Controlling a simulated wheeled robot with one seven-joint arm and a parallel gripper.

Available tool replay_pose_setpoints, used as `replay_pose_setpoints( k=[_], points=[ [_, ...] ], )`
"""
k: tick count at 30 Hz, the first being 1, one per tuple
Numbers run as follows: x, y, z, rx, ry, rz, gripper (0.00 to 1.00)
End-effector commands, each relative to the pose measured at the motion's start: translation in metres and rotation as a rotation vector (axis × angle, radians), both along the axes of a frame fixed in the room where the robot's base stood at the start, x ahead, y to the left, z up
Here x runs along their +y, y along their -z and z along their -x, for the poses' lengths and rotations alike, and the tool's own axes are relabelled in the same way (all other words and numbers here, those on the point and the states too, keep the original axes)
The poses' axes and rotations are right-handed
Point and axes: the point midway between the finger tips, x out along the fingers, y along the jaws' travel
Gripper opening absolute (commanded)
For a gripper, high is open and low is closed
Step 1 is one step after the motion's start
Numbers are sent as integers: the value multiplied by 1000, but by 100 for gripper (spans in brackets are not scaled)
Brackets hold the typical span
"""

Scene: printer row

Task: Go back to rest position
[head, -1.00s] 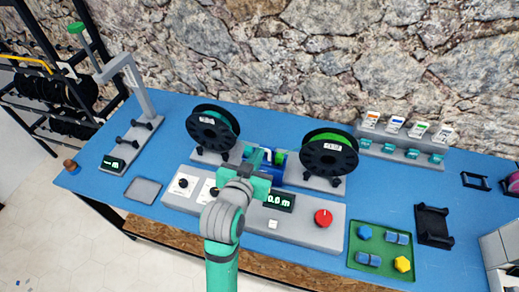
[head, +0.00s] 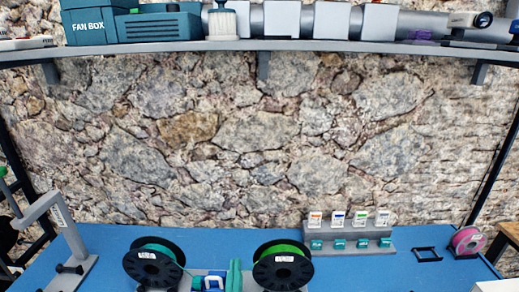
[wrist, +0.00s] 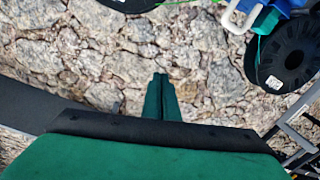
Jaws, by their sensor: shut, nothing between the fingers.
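My gripper (wrist: 160,80) shows in the wrist view with its two dark green fingers together and nothing between them. The stone wall lies behind the fingertips. In the head view a teal upright part, which looks like my gripper (head: 234,275), stands at the bottom edge between two black spools. The left spool (head: 153,265) carries teal filament and the right spool (head: 282,268) green. In the wrist view a black spool (wrist: 285,55) is at the upper right, apart from the fingers. The rest of my arm is out of the head view.
The blue table (head: 100,245) runs along the stone wall (head: 250,140). A grey rack with several coloured cards (head: 349,240) stands at the right. A pink spool (head: 467,240) sits farther right. A shelf (head: 350,46) with a teal fan box (head: 88,22) spans the top.

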Motion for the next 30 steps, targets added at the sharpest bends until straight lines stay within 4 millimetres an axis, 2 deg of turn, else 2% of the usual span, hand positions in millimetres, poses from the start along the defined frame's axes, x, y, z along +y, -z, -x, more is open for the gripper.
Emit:
replay_pose_setpoints(
  k=[1, 8, 14, 20, 24, 30],
  points=[
    [-11, 5, 3, -11, -7, 42, 0],
    [-47, 41, 29, -20, -65, 164, 0],
    [-71, 87, 70, 24, -119, 212, 0],
    [-88, 136, 128, 93, -152, 192, 0],
    [-95, 165, 176, 144, -154, 139, 0],
    [-94, 193, 249, 204, -115, 9, 0]
  ],
)
